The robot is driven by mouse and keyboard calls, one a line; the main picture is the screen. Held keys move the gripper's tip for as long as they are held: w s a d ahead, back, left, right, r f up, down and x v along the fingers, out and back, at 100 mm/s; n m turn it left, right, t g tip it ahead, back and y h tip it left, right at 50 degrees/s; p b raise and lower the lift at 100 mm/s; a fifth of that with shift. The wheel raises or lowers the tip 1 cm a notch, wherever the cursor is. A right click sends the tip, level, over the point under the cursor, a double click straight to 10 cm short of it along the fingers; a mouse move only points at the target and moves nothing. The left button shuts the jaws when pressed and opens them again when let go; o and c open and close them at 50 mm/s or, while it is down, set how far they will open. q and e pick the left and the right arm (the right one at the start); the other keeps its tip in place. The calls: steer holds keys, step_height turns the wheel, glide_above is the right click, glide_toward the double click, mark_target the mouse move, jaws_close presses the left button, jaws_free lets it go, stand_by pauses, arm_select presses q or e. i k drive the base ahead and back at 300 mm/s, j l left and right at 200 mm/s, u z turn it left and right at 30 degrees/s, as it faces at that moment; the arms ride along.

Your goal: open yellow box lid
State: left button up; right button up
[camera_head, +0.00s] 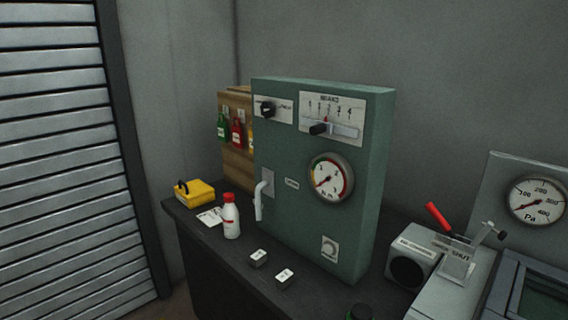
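A small yellow box (195,194) sits on the far left corner of the dark table. Its lid appears shut, and a dark curved handle or clasp (181,187) shows at its left side. Neither of my grippers is in the head view, so I cannot see how they stand relative to the box.
A white bottle with a red cap (231,216) and a paper card (210,216) are close to the box. A tall green panel (320,230) and a wooden rack (237,170) stand behind. Two small blocks (258,258) (284,278) lie in front. A red-handled device (440,216) is at right.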

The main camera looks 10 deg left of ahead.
mark_target(190, 190)
steer(key=i+j, duration=0.2)
steer(key=j, duration=0.15)
steer(key=i+j+z, duration=0.15)
steer(key=j, duration=0.2)
steer(key=i+j, duration=0.2)
steer(key=j, duration=0.2)
steer(key=i+j+z, duration=0.1)
steer(key=j, duration=0.25)
steer(key=i, duration=0.1)
